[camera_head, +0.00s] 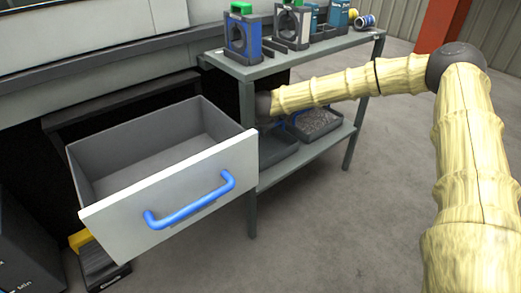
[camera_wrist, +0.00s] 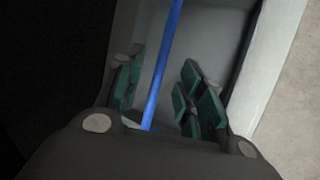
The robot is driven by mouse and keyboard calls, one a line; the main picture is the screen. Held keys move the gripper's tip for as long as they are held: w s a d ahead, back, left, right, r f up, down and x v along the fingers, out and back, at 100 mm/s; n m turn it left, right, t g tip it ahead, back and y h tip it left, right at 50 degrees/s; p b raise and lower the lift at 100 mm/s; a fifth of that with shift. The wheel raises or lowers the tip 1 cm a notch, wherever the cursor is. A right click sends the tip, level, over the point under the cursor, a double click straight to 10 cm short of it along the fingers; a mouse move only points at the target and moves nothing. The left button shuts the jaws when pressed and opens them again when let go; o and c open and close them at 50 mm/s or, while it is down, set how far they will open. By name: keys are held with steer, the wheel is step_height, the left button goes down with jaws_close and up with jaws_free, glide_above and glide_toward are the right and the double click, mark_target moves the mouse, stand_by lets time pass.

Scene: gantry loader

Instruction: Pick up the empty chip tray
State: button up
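The empty chip tray (camera_head: 278,153) is a dark, shallow tray on the lower shelf, just right of the open drawer, which hides part of it. In the wrist view a blue bar (camera_wrist: 162,65), which looks like the tray's handle, runs between the green finger pads of my gripper (camera_wrist: 158,90). The fingers are spread, with a gap beside the bar, nearer the left pads. The grey tray interior (camera_wrist: 215,35) shows beneath. In the head view my arm reaches in under the top shelf and my fingers are mostly hidden.
A second tray (camera_head: 314,122) full of metal chips sits to the right on the lower shelf (camera_head: 335,140). An open empty drawer (camera_head: 125,195) with a blue handle (camera_head: 190,205) juts out at left. The upper shelf (camera_head: 290,62) carries several fixtures.

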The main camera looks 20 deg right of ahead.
steer(key=b+x, duration=0.2)
steer(key=x, duration=0.2)
steer(key=shift+s+d+f+b, duration=0.1)
steer(key=shift+f+b, duration=0.1)
steer(key=shift+b, duration=0.2)
steer(key=shift+w+f, duration=0.25)
steer(key=shift+w, duration=0.05)
steer(key=shift+d, duration=0.1)
steer(key=shift+r, duration=0.1)
jaws_close()
